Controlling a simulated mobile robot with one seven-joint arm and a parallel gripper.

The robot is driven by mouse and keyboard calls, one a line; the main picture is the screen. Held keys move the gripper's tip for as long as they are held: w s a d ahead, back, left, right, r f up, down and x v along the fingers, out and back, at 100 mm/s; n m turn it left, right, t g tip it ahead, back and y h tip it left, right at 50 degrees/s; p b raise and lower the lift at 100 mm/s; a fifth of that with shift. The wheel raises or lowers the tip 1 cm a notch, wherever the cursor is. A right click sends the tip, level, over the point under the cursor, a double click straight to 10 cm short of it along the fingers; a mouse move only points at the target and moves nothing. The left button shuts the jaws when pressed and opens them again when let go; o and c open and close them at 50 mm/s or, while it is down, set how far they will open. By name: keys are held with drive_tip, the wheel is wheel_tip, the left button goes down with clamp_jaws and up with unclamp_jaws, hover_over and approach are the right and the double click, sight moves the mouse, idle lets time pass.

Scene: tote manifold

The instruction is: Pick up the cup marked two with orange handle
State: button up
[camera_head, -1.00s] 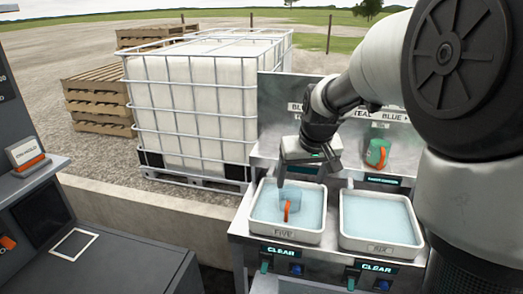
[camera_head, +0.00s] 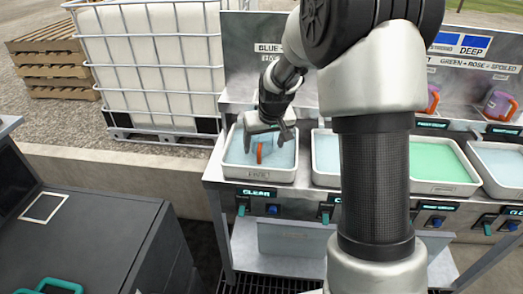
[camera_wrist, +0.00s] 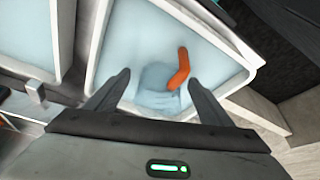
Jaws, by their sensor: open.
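I cannot read a mark on the cup. My gripper (camera_head: 265,145) is open over this tray. In the wrist view its fingers (camera_wrist: 159,76) lie on either side of the cup body, with the handle near the right finger. I cannot tell whether they touch it.
Next to it, another pale blue tray (camera_head: 325,160) is partly hidden by my arm. A green-filled tray (camera_head: 440,163) and one more tray stand further right. Purple cups with orange handles (camera_head: 500,106) sit on the back shelf. A caged white tank (camera_head: 155,65) stands behind at left.

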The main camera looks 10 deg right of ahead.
sight(263, 148)
drive_tip(key=x, duration=0.4)
drive_tip(key=shift+r, duration=0.1)
drive_tip(key=c, duration=1.2)
